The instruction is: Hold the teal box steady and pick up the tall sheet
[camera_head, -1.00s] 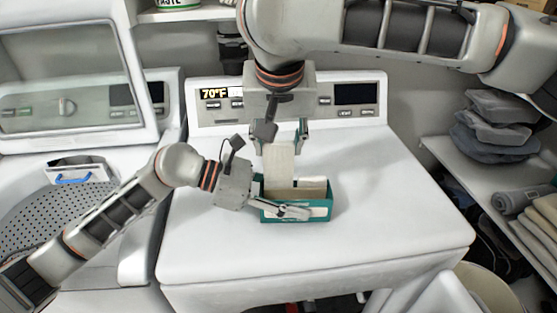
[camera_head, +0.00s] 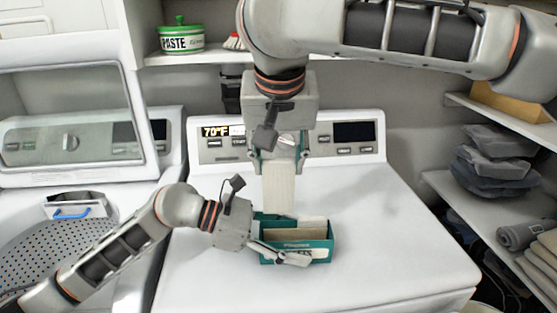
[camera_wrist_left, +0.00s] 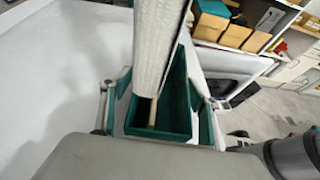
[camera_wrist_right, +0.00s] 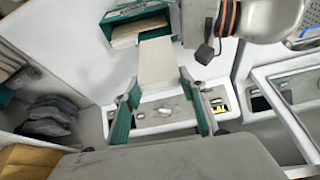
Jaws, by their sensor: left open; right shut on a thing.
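The teal box (camera_head: 318,256) stands upright and open-topped on the white machine, with cream sheets inside. My left gripper (camera_head: 283,250) is open at the box, its fingers on either side of it; in the left wrist view the left gripper (camera_wrist_left: 155,110) has the teal box (camera_wrist_left: 176,115) between its fingers. My right gripper (camera_head: 278,160) is shut on the tall cream sheet (camera_head: 279,190), which hangs down above the back of the box. The tall sheet also shows in the right wrist view (camera_wrist_right: 157,62), between the right gripper's fingers (camera_wrist_right: 160,110).
The white machine top (camera_head: 390,235) is clear to the right of the box. A control panel (camera_head: 355,135) rises behind it. A green-lidded paste jar (camera_head: 181,38) stands on the upper shelf. Folded dark cloths (camera_head: 490,165) lie on the right shelf.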

